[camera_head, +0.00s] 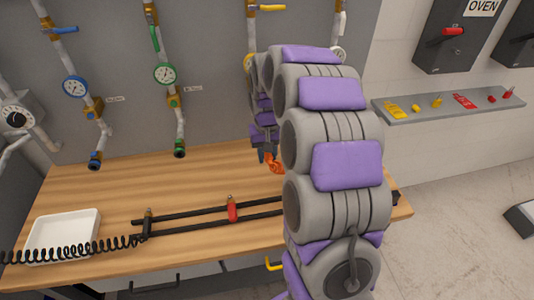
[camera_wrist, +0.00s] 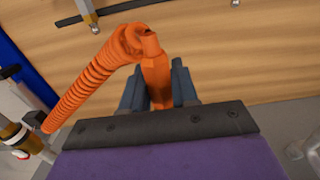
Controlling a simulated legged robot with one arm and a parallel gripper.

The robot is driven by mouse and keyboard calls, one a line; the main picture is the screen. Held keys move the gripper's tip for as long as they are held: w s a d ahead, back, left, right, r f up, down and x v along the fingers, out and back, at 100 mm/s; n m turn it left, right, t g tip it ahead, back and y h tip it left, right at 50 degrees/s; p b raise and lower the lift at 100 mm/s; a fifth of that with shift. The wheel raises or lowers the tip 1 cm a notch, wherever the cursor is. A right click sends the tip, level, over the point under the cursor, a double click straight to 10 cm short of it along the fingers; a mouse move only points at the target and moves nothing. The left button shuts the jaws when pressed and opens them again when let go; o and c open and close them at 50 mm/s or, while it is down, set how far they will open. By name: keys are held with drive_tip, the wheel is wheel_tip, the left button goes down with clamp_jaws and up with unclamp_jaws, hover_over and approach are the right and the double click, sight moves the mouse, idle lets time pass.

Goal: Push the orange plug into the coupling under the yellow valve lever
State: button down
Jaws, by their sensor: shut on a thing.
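My gripper (camera_wrist: 157,80) is shut on the orange plug (camera_wrist: 154,68), with one dark finger on each side of it. A coiled orange hose (camera_wrist: 85,88) bends from the plug's end toward the lower left in the wrist view. In the head view my gripper (camera_head: 267,143) is above the back of the bench, and a bit of orange (camera_head: 274,163) shows below it. The yellow valve lever (camera_head: 272,8) is at the top, on the wall piping. The coupling under it is hidden behind my arm. I cannot tell how far the plug is from the coupling.
Lines with a blue lever (camera_head: 60,29) and a green lever (camera_head: 154,39) hang left on the wall. The wooden bench (camera_head: 200,200) holds a white tray (camera_head: 63,236) and a black rail with a red clamp (camera_head: 232,210). A brass fitting (camera_wrist: 14,134) shows lower left in the wrist view.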

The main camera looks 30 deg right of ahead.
drive_tip(key=shift+w+d, duration=0.15)
drive_tip(key=shift+w, duration=0.35)
idle(0.3)
drive_tip(key=c, duration=0.8)
unclamp_jaws()
drive_tip(key=shift+r, duration=0.1)
wheel_tip(320, 180, up, 17)
drive_tip(key=p, duration=0.3)
drive_tip(key=shift+p, duration=0.3)
drive_tip(key=s+a+n, duration=0.2)
drive_tip(key=s+a, duration=0.9)
drive_tip(key=s, duration=0.4)
drive_tip(key=shift+n+g, duration=0.6)
drive_tip(key=shift+g, duration=0.3)
drive_tip(key=s+a+f, duration=0.1)
drive_tip(key=s+f, duration=0.1)
drive_tip(key=s, duration=0.4)
drive_tip(key=s+a+f, duration=0.1)
drive_tip(key=s+f, duration=0.1)
drive_tip(key=s, duration=0.5)
drive_tip(key=s+a+f, duration=0.2)
drive_tip(key=s+f, duration=0.1)
drive_tip(key=s, duration=0.3)
drive_tip(key=shift+s, duration=0.35)
